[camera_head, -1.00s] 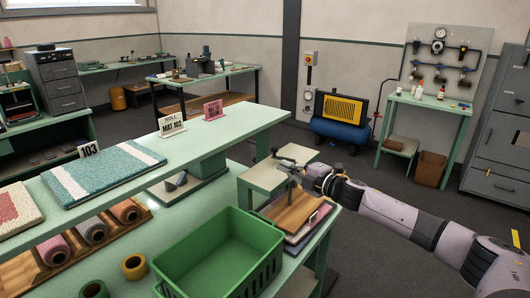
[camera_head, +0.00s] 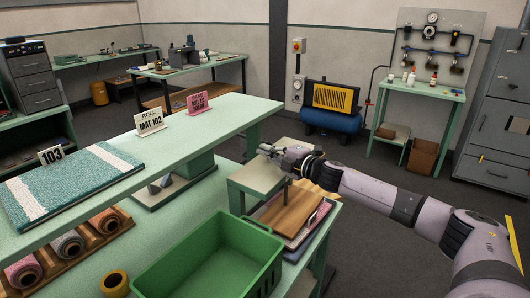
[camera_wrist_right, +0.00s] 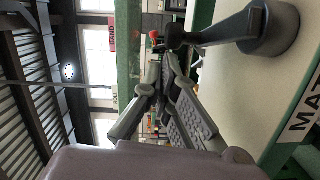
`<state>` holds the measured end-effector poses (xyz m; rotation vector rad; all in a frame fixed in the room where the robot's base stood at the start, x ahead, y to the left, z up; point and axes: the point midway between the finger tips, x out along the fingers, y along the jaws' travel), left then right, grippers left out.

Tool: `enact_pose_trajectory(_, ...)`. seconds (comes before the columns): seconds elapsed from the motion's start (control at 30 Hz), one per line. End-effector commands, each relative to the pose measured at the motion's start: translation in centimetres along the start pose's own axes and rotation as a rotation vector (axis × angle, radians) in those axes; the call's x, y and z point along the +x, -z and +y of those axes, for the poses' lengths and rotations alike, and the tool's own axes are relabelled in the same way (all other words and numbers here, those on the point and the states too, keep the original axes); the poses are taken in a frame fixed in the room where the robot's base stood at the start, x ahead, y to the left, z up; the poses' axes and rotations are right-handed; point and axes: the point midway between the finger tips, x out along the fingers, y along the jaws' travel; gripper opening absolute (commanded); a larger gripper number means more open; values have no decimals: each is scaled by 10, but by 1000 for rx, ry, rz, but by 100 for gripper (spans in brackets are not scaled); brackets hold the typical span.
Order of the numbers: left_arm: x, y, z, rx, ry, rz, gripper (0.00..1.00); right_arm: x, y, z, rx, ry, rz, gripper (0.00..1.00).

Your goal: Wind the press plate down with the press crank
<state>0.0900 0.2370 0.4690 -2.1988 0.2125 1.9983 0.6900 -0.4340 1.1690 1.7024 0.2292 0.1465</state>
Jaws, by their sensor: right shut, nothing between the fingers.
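The press stands on the bench to the right of the green crate. Its wooden press plate (camera_head: 291,211) lies flat over a stack of sheets, under a dark upright screw (camera_head: 284,190). My right gripper (camera_head: 268,150) is at the top of the screw, its fingers pointing left. It hides most of the crank in the head view. In the right wrist view the dark grey press crank (camera_wrist_right: 268,28) shows its round hub and an arm running left. My right fingers (camera_wrist_right: 158,75) are closed and empty, just beside the arm's end; I cannot tell whether they touch it. My left gripper is out of view.
The green crate (camera_head: 150,270) stands close to the left of the press. A raised green shelf (camera_head: 190,142) carries a teal mat (camera_head: 70,182) and number signs. Yarn spools (camera_head: 70,245) sit below it. Open floor lies right of the press.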

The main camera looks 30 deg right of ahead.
Motion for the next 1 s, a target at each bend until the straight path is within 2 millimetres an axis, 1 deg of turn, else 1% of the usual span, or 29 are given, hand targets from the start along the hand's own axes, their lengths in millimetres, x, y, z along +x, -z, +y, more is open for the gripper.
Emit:
enact_pose_trajectory(0.1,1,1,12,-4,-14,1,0,0,1,0,1,0,1,0)
enact_pose_trajectory(0.2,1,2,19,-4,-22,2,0,0,1,0,1,0,2,0)
enact_pose_trajectory(0.27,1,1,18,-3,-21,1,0,0,1,0,1,0,2,0)
enact_pose_trajectory(0.5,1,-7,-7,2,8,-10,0,2,1,0,2,-3,-13,0)
enact_pose_trajectory(0.57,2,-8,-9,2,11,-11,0,3,1,-1,2,-5,-26,0)
enact_pose_trajectory(0.67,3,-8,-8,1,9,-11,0,6,0,-1,4,-10,-64,0)
enact_pose_trajectory(0.9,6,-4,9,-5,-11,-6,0,12,-5,1,6,-27,-174,0)
enact_pose_trajectory(1.0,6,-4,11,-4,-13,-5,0,13,-6,1,8,-30,-197,0)
